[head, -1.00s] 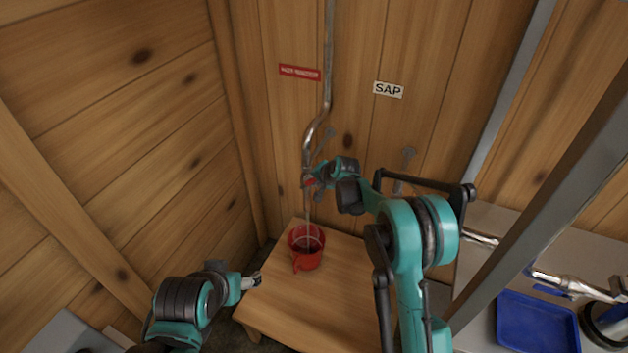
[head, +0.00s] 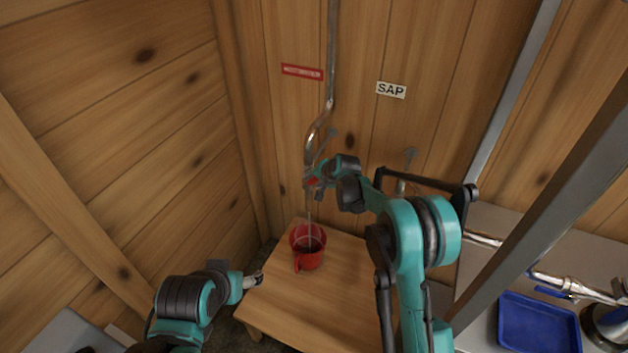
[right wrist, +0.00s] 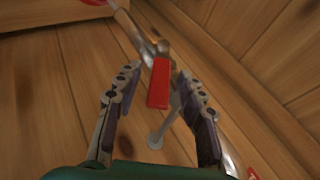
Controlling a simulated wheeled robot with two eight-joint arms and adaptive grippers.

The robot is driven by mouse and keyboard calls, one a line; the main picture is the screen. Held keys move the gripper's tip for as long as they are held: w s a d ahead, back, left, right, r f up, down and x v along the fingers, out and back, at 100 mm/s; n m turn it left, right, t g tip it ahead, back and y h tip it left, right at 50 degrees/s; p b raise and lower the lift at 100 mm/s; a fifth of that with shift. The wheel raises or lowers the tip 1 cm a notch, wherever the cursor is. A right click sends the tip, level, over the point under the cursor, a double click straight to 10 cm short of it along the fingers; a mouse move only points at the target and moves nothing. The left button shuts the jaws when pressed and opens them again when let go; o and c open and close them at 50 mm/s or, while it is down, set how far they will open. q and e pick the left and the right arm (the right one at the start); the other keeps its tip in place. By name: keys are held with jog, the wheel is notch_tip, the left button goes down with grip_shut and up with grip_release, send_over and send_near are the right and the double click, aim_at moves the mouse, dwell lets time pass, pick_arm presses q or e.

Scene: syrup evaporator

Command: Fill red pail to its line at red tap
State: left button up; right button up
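The red pail (head: 308,261) stands upright on the wooden table, below the red tap. Its inside looks dark; I cannot make out its line or level. A thin vertical streak shows between tap and pail, perhaps liquid. The tap's red lever (right wrist: 159,84) shows in the right wrist view, and small in the head view (head: 312,181). My right gripper (right wrist: 158,88) is open, one finger on each side of the lever, with visible gaps. My left gripper (head: 254,280) is low, near the table's left edge, away from the pail; its fingers are too small to judge.
The wooden table (head: 330,300) is otherwise clear. A metal pipe (head: 331,60) runs down the wall to the tap. A red label (head: 302,72) and a SAP sign (head: 391,90) are on the wall. A blue tray (head: 538,324) and a slanting metal post (head: 545,180) are at right.

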jog(key=v, duration=1.1)
jog(key=shift+r, duration=0.25)
jog(key=shift+s+d, duration=0.1)
dwell(6.5)
